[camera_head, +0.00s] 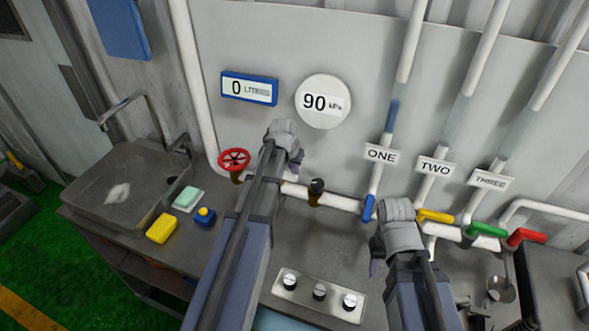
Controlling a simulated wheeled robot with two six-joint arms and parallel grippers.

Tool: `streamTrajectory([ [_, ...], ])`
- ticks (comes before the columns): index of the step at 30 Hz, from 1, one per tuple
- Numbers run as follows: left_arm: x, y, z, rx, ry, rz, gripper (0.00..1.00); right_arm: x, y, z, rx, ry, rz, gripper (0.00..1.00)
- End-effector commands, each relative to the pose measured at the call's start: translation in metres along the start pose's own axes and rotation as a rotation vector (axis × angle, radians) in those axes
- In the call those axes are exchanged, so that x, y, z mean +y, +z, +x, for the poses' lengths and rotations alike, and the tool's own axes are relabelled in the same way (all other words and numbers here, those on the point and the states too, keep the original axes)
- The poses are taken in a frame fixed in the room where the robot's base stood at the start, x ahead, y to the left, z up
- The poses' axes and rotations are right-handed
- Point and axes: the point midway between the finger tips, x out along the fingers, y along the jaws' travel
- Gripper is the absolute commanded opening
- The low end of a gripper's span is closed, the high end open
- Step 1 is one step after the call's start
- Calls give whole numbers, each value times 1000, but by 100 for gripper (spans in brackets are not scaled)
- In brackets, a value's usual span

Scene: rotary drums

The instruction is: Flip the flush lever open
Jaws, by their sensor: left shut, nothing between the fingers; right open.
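No lever in view carries a readable "flush" label, so I cannot tell which one it is. A blue lever (368,207) hangs along the pipe under the sign ONE. A yellow lever (435,215), a green lever (487,230) and a red lever (527,236) lie sideways on the pipe to its right. My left gripper (297,158) is shut and empty in front of the wall, above the pipe and left of the levers. My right gripper (376,258) is open, below the blue lever and apart from it; its fingers are partly hidden by its own body.
A red handwheel (234,158) and a dark-topped valve (316,186) sit on the pipe. A panel with several knobs (319,292) lies on the counter between my arms.

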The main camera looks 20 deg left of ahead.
Motion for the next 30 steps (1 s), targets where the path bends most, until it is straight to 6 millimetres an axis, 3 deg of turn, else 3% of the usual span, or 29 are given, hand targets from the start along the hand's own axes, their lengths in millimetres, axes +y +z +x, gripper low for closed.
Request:
streamTrajectory([
  [14, 2, 10, -3, -2, 51, 145, 0, 0, 0, 0, 0, 0, 0, 50],
  [30, -2, 38, -13, -2, 216, 614, 0, 0, 0, 0, 0, 0, 0, 50],
])
